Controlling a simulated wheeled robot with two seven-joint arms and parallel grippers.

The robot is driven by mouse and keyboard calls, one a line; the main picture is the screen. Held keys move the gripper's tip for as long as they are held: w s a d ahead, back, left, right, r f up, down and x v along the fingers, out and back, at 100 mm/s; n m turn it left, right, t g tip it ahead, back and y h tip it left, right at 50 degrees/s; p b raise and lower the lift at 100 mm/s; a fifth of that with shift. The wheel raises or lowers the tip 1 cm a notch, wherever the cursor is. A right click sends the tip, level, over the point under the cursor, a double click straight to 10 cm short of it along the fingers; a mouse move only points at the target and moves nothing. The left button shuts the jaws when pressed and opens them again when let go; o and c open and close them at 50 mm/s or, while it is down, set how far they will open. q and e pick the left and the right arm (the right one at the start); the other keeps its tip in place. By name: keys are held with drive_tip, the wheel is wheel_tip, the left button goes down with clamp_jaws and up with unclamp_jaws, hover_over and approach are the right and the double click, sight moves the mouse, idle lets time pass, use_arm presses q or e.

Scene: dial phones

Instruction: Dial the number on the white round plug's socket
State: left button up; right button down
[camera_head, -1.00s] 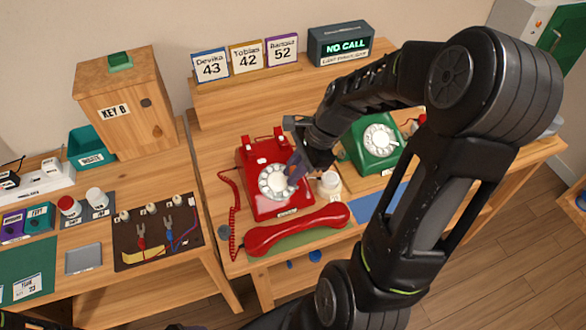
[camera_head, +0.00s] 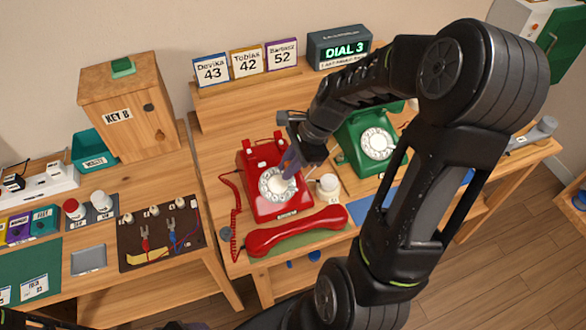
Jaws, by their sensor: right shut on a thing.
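The red dial phone (camera_head: 265,205) stands on the middle table with its white dial (camera_head: 276,186) facing up. Its red handset (camera_head: 297,231) lies off the phone in front of it. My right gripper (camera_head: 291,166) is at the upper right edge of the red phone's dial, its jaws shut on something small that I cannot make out. The display box (camera_head: 344,50) at the back reads "DIAL 3". A green dial phone (camera_head: 370,142) is to the right, partly behind my arm. A white power strip (camera_head: 45,182) with plugs is at the far left; its markings are too small to read.
Name cards (camera_head: 247,62) reading 43, 42 and 52 stand on the shelf. A wooden KEY B box (camera_head: 118,140) and teal tray (camera_head: 97,148) are left. A white jar (camera_head: 328,186) is close right of my gripper. A dark mat (camera_head: 160,240) holds tools.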

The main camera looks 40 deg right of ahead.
drive_tip(key=shift+w+r+p, duration=0.25)
drive_tip(key=shift+w+r, duration=0.05)
drive_tip(key=shift+w, duration=0.25)
drive_tip(key=shift+w+r+p, duration=0.2)
drive_tip(key=shift+w+r, duration=0.05)
drive_tip(key=shift+w, duration=0.25)
use_arm(q)
drive_tip(key=shift+r, duration=0.75)
drive_tip(key=shift+f, duration=0.1)
use_arm(e)
drive_tip(key=shift+f, duration=0.15)
drive_tip(key=shift+w+f+b, duration=0.2)
drive_tip(key=shift+f+b, duration=0.1)
drive_tip(key=shift+f, duration=0.05)
use_arm(q)
drive_tip(key=shift+f, duration=0.25)
use_arm(e)
drive_tip(key=shift+f, duration=0.1)
use_arm(q)
drive_tip(key=shift+r, duration=0.15)
drive_tip(key=shift+f, duration=0.2)
use_arm(e)
drive_tip(key=shift+w+d+f, duration=0.1)
drive_tip(key=shift+w+f, duration=0.15)
drive_tip(key=shift+f, duration=0.15)
